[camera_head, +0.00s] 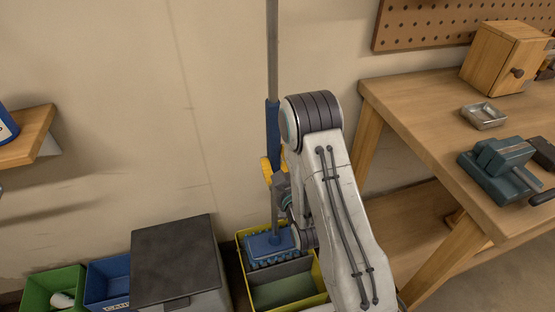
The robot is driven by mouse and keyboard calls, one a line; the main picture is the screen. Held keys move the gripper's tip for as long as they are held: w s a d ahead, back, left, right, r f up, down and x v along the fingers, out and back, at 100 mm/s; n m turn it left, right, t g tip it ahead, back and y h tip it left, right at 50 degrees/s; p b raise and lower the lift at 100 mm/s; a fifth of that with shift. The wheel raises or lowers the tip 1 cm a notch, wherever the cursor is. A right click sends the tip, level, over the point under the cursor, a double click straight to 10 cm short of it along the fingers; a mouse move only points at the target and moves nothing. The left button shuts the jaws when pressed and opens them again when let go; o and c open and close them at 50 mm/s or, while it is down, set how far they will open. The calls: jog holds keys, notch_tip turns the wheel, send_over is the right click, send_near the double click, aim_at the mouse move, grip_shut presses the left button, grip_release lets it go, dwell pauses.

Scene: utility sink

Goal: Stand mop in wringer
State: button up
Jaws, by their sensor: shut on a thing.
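The mop stands nearly upright in the middle of the view, with a grey pole, a blue sleeve (272,130) and a blue head (268,244). My gripper (277,190) is shut on the mop's pole below the sleeve; my arm partly hides the jaws. A yellow piece shows beside the pole at the gripper. The wringer appears to be the yellow-rimmed bin (322,284) with a grey divider across it. The mop head is over or inside its back compartment, behind the divider. I cannot tell whether the head touches the bottom. My arm covers the bin's right side.
A grey box with a dark lid (174,262) stands just left of the yellow bin. Blue (108,284) and green (54,289) bins stand farther left. A wooden workbench (425,105) with a vise (499,170) is at right. The wall is close behind the mop.

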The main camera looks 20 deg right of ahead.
notch_tip(320, 180, down, 11)
jog(key=b, duration=1)
jog(key=shift+b, duration=0.3)
jog(key=o, duration=1)
jog(key=shift+o, duration=1.3)
jog(key=shift+r, duration=0.1)
